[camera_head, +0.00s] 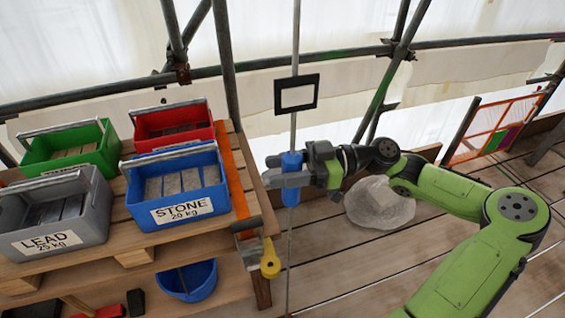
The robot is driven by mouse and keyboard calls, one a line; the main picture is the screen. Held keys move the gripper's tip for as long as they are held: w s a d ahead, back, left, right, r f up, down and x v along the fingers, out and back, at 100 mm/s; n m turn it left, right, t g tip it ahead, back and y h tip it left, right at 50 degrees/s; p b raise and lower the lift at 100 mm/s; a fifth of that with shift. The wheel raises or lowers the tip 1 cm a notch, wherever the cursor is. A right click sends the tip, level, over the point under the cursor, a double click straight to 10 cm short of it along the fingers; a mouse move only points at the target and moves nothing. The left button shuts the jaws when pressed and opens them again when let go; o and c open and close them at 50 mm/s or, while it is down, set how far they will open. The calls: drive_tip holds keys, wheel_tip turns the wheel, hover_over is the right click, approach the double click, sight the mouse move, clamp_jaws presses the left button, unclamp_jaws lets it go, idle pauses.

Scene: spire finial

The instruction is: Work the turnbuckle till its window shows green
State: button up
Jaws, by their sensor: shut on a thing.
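The turnbuckle (291,194) is a blue sleeve on a thin upright grey rod in the middle of the head view. My gripper (284,172) comes from the right and is shut around the blue sleeve, with parts of the sleeve showing above and below the fingers. A black-framed window (296,94) sits on the rod above it. Its pane looks white or pale, and I see no green in it. The fingers hide the middle of the sleeve.
A wooden bench (180,237) on the left carries a green tray, a red tray (172,122), a blue STONE tray (177,184) and a grey LEAD tray (55,215). A yellow-handled tool (270,260) hangs at its edge. Scaffold poles cross behind. A pale wrapped lump (380,203) lies right.

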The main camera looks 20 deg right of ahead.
drive_tip(key=n+g+p, duration=0.2)
drive_tip(key=g+p, duration=0.1)
drive_tip(key=p, duration=0.1)
drive_tip(key=n+g+h+p, duration=0.1)
drive_tip(key=n+g+p, duration=0.1)
drive_tip(key=g+p, duration=0.1)
drive_tip(key=s+n+g+p, duration=0.1)
drive_tip(key=n+g+p, duration=0.2)
drive_tip(key=g+p, duration=0.1)
drive_tip(key=shift+r+g+h+p, duration=0.3)
drive_tip(key=shift+r+g+h, duration=0.1)
drive_tip(key=shift+g, duration=0.1)
drive_tip(key=shift+s+d+f+n+g+h, duration=0.1)
drive_tip(key=shift+f+n+g+h, duration=0.05)
drive_tip(key=shift+n+g+h, duration=0.6)
drive_tip(key=shift+s+d+f+n+g+h, duration=0.1)
drive_tip(key=shift+n+g+h, duration=0.55)
drive_tip(key=shift+g, duration=0.2)
drive_tip(key=shift+s+d+f+n+g+h, duration=0.1)
drive_tip(key=shift+f+n+g+h, duration=0.05)
drive_tip(key=shift+n+g+h, duration=0.6)
drive_tip(key=shift+g, duration=0.25)
drive_tip(key=o, duration=1)
drive_tip(key=shift+c, duration=0.2)
drive_tip(key=shift+a, duration=0.1)
